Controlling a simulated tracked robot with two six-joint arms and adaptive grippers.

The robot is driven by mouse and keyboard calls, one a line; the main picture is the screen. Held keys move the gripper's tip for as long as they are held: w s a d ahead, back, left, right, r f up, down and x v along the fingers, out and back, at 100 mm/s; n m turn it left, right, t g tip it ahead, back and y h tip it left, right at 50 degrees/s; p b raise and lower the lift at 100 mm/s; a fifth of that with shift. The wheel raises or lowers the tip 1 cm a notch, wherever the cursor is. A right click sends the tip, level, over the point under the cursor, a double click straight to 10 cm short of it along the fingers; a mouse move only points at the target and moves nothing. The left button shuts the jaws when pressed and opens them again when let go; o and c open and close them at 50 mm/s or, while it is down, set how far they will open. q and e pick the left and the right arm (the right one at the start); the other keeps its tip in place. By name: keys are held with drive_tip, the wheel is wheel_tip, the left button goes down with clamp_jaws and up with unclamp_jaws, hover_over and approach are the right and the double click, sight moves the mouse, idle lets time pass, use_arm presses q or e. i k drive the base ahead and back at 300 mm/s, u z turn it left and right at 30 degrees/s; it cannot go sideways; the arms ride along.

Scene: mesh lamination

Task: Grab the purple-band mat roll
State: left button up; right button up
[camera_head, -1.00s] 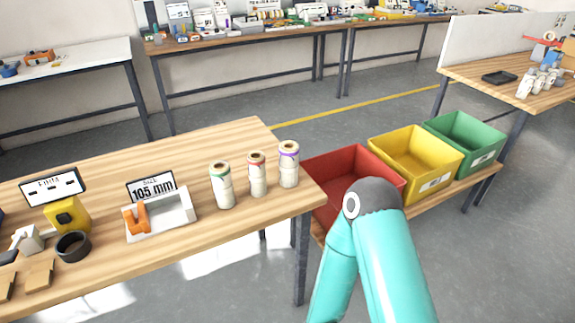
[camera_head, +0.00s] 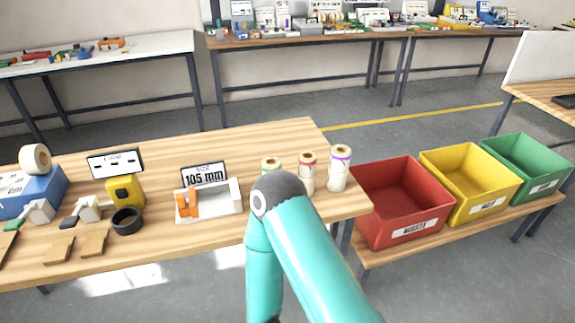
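The purple-band mat roll (camera_head: 339,168) stands upright near the right end of the wooden table (camera_head: 160,259). The red-band roll (camera_head: 307,170) stands just left of it. The green-band roll (camera_head: 271,164) is further left, and its lower part is hidden behind my teal arm. That arm rises from the bottom of the view, with its dark grey joint in front of the rolls. Neither gripper is in view.
A red bin (camera_head: 402,205), a yellow bin (camera_head: 470,182) and a green bin (camera_head: 526,166) stand on a low bench right of the table. A 105 mm sign (camera_head: 205,175) stands behind a white tray with an orange tool (camera_head: 188,204). A black ring (camera_head: 127,221) lies further left.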

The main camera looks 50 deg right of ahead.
sight(340, 156)
drive_tip(key=z, duration=0.75)
drive_tip(key=i, duration=0.15)
drive_tip(key=u, duration=1.2)
drive_tip(key=k, duration=1.15)
drive_tip(key=z, duration=1.55)
drive_tip(key=i, duration=1.25)
drive_tip(key=u, duration=0.5)
